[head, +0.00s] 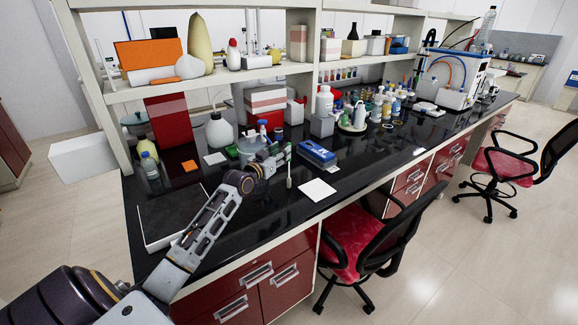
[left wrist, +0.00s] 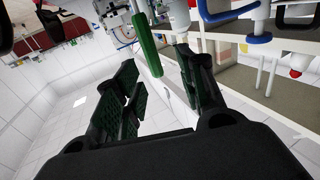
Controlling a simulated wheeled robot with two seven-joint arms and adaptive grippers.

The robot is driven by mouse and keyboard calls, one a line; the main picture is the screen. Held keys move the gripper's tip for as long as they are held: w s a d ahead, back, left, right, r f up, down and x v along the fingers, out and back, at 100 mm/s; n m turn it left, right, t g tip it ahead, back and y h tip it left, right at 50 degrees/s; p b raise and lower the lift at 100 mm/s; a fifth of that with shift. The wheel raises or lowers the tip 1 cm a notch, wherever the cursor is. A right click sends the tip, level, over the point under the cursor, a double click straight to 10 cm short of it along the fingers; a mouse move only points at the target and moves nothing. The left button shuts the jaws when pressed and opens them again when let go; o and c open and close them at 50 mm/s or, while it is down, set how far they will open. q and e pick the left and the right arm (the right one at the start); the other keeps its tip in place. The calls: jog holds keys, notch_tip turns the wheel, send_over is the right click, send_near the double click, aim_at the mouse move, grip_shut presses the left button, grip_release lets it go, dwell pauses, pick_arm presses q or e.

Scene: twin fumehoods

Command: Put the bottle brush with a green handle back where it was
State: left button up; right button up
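The bottle brush's green handle (left wrist: 147,45) shows in the left wrist view, in line with the space between my left fingertips, with a gap on both sides. In the head view the brush (head: 289,172) is a thin upright shape with a pale lower end, just right of my left gripper (head: 277,158). My left gripper (left wrist: 157,60) is open in the left wrist view, its two dark fingers apart. I cannot tell whether the brush's lower end touches the bench. My right gripper is not in view.
The black bench (head: 260,205) carries a blue box (head: 316,153), a white square (head: 317,190), a white wash bottle (head: 219,132) and several small bottles to the right. Shelves stand behind. A red chair (head: 352,240) is at the front edge. The bench front near the white square is fairly clear.

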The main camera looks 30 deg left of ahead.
pick_arm(q)
jog(key=shift+w+r, duration=0.1)
jog(key=shift+w, duration=0.05)
dwell(0.3)
jog(key=shift+w+d+p, duration=0.15)
jog(key=shift+w+p, duration=0.15)
jog(key=shift+w, duration=0.95)
jog(key=shift+w+d+p, duration=0.15)
jog(key=shift+w+p, duration=0.1)
jog(key=shift+w, duration=1)
jog(key=shift+c, duration=0.5)
jog(key=shift+r, duration=0.1)
grip_shut()
